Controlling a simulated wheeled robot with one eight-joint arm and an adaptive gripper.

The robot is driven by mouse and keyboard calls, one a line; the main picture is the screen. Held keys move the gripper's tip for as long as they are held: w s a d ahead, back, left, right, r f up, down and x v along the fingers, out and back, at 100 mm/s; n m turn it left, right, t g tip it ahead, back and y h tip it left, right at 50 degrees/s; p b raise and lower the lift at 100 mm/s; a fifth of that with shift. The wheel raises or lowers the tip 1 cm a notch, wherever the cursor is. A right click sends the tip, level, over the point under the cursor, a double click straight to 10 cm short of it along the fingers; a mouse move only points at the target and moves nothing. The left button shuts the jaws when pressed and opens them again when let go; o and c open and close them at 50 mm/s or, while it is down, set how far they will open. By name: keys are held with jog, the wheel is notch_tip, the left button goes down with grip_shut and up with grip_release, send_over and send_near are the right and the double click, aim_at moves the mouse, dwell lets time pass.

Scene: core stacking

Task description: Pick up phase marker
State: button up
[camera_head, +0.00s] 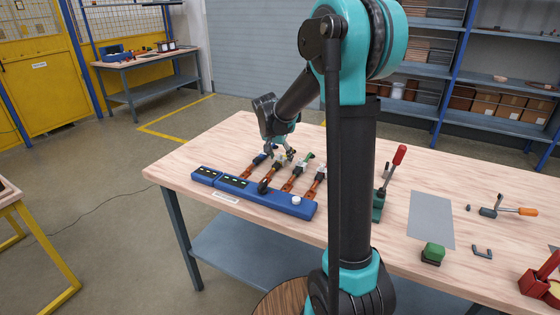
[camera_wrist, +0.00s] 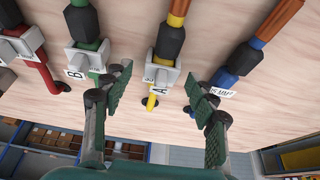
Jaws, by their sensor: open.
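My gripper (camera_head: 281,150) is open above the far end of several cables on the workbench. In the wrist view my gripper (camera_wrist: 163,92) has its fingers apart, left and right of the grey-white marker lettered A (camera_wrist: 161,76). Marker A sits on the yellow cable (camera_wrist: 150,101); I cannot tell whether the fingers touch it. A similar marker lettered B (camera_wrist: 84,61) sits on the green cable (camera_wrist: 85,22), left of my left finger. A small white label (camera_wrist: 222,93) is on the blue cable (camera_wrist: 229,75) beside my right finger. Which of these is the phase marker is not clear.
A blue bar (camera_head: 253,195) with a white knob lies in front of the cables. A red-handled green tool (camera_head: 388,185), a grey mat (camera_head: 431,218), a green block (camera_head: 433,253) and an orange-handled clamp (camera_head: 509,211) are on the right. The bench's left front corner is clear.

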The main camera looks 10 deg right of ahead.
jog(key=c, duration=0.9)
jog(key=shift+r, duration=0.1)
